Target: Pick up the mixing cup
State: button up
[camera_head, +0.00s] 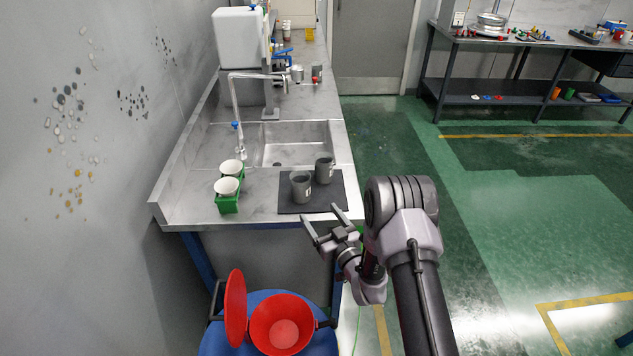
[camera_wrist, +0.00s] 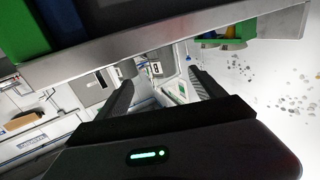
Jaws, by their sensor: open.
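Two grey cups with handles stand upright on a dark mat (camera_head: 312,203) at the near end of the steel counter. One grey cup (camera_head: 301,187) is nearer and the other grey cup (camera_head: 325,170) stands behind it to the right. I cannot tell which is the mixing cup. Two white cups (camera_head: 227,186) sit in a green holder (camera_head: 228,205) to the left. My gripper (camera_head: 319,213) is open and empty just past the counter's front edge, apart from the cups. In the wrist view its two fingers (camera_wrist: 160,76) are spread with nothing clear between them.
A sink (camera_head: 295,146) with a tall tap (camera_head: 236,112) lies behind the mat. A red open bin (camera_head: 281,325) stands on a blue surface in front of the counter. The counter's metal edge (camera_wrist: 150,45) crosses the wrist view. Open green floor lies to the right.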

aim_at(296, 172)
jog(key=b+x, duration=0.1)
jog(key=x, duration=0.4)
jog(key=b+x, duration=0.1)
jog(key=x, duration=0.4)
jog(key=r+b+x, duration=0.1)
jog(key=x, duration=0.4)
jog(key=shift+w+a, duration=0.15)
jog(key=shift+a, duration=0.2)
jog(key=shift+r, duration=0.1)
jog(key=c, duration=1.5)
jog(key=shift+r, duration=0.25)
notch_tip(296, 172, up, 4)
jog(key=shift+f+p, duration=0.25)
jog(key=shift+p, duration=0.35)
jog(key=s+d+r+p, duration=0.1)
jog(key=s+d+p, duration=0.1)
jog(key=s, duration=1.3)
jog(key=shift+s+d, duration=0.4)
jog(key=shift+d, duration=0.05)
